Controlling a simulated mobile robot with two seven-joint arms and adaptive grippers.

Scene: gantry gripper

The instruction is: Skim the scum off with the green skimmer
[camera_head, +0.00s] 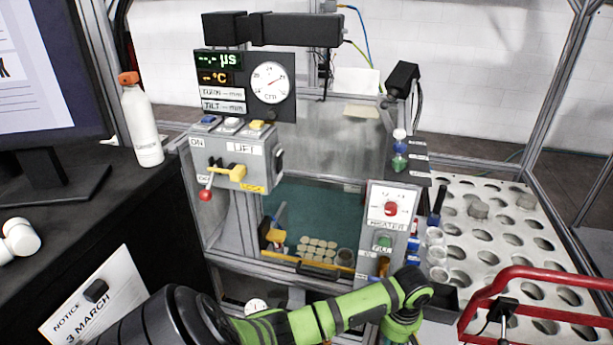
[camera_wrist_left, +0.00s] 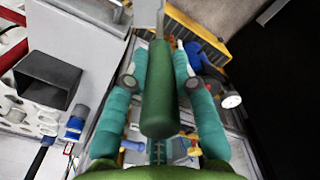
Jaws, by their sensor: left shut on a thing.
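My left gripper (camera_wrist_left: 160,62) has its teal fingers closed around a dark green cylindrical handle in the left wrist view. This looks like the green skimmer (camera_wrist_left: 158,105); a grey shaft runs from it past the top edge, and its head is out of sight. The tank (camera_head: 315,205) behind the gantry panels shows a teal inside. Several pale round pieces (camera_head: 318,246) lie near its front; I cannot tell scum apart there. My right gripper is not visible.
A lift control box (camera_head: 222,160) with a yellow lever stands left of the tank opening, and a heater box (camera_head: 391,208) stands right. A red-handled rack (camera_head: 535,280) and a perforated white table (camera_head: 480,225) lie at right. A dark open bin shows in the wrist view (camera_wrist_left: 47,80).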

